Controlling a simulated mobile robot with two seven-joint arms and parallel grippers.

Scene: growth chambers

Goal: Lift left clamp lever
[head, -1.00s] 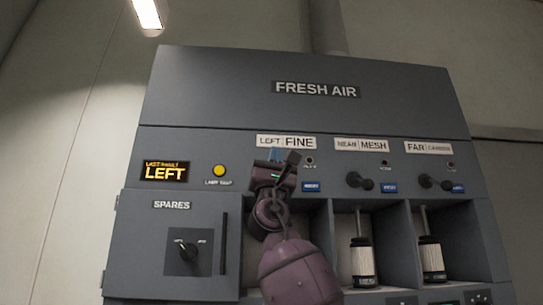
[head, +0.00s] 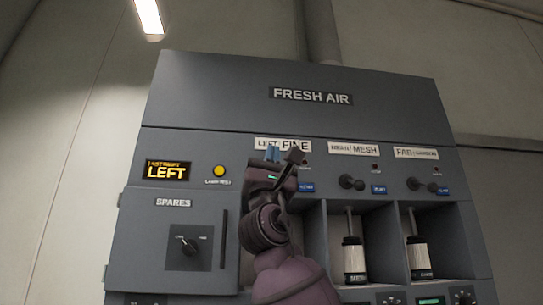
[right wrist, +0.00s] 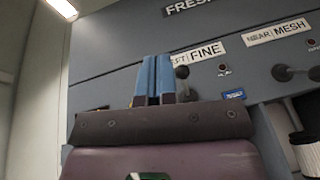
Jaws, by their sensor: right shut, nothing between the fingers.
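The left clamp lever (head: 293,156) is dark and sits under the LEFT FINE label (head: 283,145) on the grey FRESH AIR cabinet. In the right wrist view its dark knob (right wrist: 182,72) shows just right of my fingers; part of it is hidden behind them. My right gripper (head: 272,154) has blue fingers, shut and empty, pointing up just left of the lever. The fingers also show in the right wrist view (right wrist: 155,78). I cannot tell whether they touch the lever. My left gripper is not in view.
The near lever (head: 351,183) and far lever (head: 421,186) lie to the right, above bays with white filter cartridges (head: 354,259). An amber display (head: 167,171) reads LEFT, beside a yellow lamp button (head: 219,171). The SPARES door (head: 150,250) is at left.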

